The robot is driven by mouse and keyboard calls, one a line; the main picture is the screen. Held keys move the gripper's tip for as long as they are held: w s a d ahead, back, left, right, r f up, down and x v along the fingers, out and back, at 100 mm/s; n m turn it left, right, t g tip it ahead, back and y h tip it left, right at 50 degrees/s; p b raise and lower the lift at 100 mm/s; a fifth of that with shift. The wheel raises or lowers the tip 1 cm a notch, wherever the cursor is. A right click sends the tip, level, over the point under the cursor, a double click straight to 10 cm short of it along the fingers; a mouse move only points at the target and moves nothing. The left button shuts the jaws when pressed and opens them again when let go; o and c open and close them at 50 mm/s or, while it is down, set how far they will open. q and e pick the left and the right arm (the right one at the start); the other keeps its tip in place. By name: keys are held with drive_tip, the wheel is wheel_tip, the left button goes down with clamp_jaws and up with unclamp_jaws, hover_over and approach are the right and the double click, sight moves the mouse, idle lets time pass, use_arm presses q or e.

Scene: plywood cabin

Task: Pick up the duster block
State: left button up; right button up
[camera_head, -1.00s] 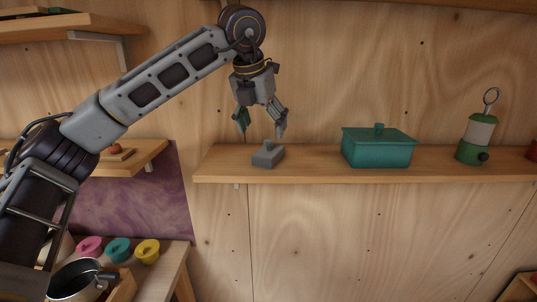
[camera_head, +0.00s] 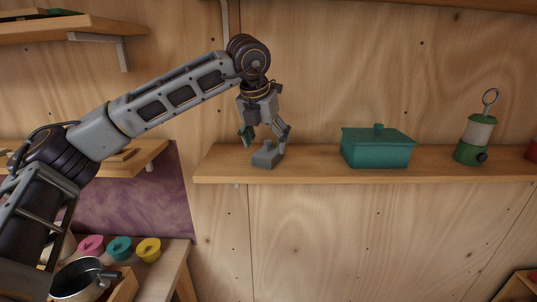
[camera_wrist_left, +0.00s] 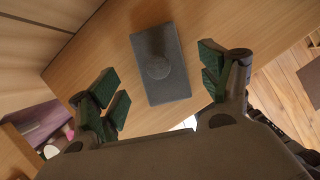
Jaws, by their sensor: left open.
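The duster block (camera_head: 265,158) is a small grey block with a raised knob on top, resting on the wooden shelf (camera_head: 310,176) near its left end. In the left wrist view the block (camera_wrist_left: 165,82) lies flat between the finger pads, with its round knob facing the camera. My left gripper (camera_head: 264,144) points down just above the block, fingers spread to either side of it. It is open; in the left wrist view the gripper (camera_wrist_left: 165,88) shows clear gaps between both pads and the block. My right gripper is out of view.
A teal lidded box (camera_head: 378,150) and a green lantern (camera_head: 477,141) stand further right on the same shelf. The shelf between block and teal box is clear.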

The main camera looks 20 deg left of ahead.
sight(267, 142)
use_arm(q)
drive_tip(key=shift+w+f+p, duration=0.35)
drive_tip(key=shift+w+f, duration=0.1)
drive_tip(key=shift+f, duration=0.15)
drive_tip(key=shift+x, duration=1.15)
drive_tip(key=shift+s, duration=0.1)
drive_tip(key=shift+c, duration=0.2)
drive_tip(key=c, duration=1.2)
drive_tip(key=shift+o, duration=0.2)
wheel_tip(267, 142, up, 9)
drive_tip(key=shift+d+f+b, duration=0.1)
drive_tip(key=shift+f+b, duration=0.15)
drive_tip(key=shift+b, duration=0.35)
drive_tip(key=shift+r, duration=0.75)
